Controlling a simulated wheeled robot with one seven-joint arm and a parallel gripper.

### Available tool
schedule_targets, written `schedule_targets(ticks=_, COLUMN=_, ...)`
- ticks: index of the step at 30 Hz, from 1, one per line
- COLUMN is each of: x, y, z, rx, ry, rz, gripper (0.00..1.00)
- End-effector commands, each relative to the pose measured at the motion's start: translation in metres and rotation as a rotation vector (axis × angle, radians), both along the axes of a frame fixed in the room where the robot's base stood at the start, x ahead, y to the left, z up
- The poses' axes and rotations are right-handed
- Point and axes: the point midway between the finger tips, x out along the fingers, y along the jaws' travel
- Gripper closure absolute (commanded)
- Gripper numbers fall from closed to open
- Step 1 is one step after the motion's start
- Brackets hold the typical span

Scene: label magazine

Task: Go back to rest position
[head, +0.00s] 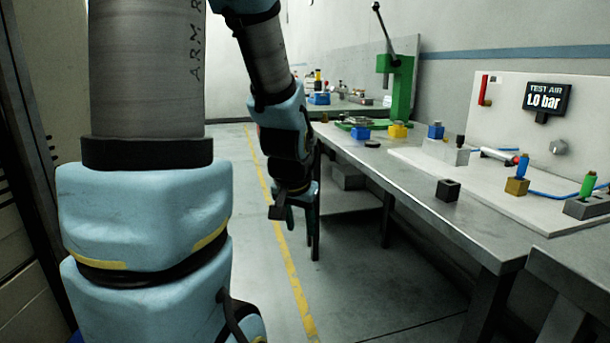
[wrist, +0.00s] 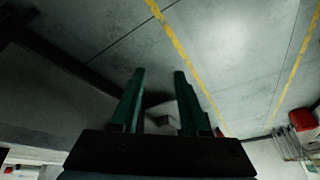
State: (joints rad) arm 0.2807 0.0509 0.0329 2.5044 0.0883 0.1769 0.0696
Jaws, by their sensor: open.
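My gripper (wrist: 158,72) shows in the wrist view as two green fingers standing apart, with nothing held between them. In the head view my gripper (head: 283,215) hangs at the end of my arm, left of the workbench and over the floor. It is clear of the bench edge. Its fingertips are small and dark in the head view.
A long grey workbench (head: 400,178) runs along the right, with a green press (head: 402,88), a black block (head: 448,190) and a white test-air panel (head: 490,130) on it. The floor (head: 360,290) left of the bench is free, with a yellow line (head: 288,268).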

Motion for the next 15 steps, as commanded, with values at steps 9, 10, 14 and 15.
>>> schedule_targets(ticks=9, x=-0.071, y=0.058, z=-0.007, rx=-0.017, ry=0.283, rz=0.305, gripper=0.55)
schedule_targets(ticks=10, x=-0.07, y=0.057, z=-0.001, rx=-0.017, ry=0.282, rz=0.301, gripper=0.55)
schedule_targets(ticks=14, x=-0.07, y=0.056, z=0.019, rx=-0.016, ry=0.28, rz=0.297, gripper=0.55)
schedule_targets(ticks=15, x=-0.07, y=0.056, z=0.027, rx=-0.016, ry=0.28, rz=0.297, gripper=0.55)
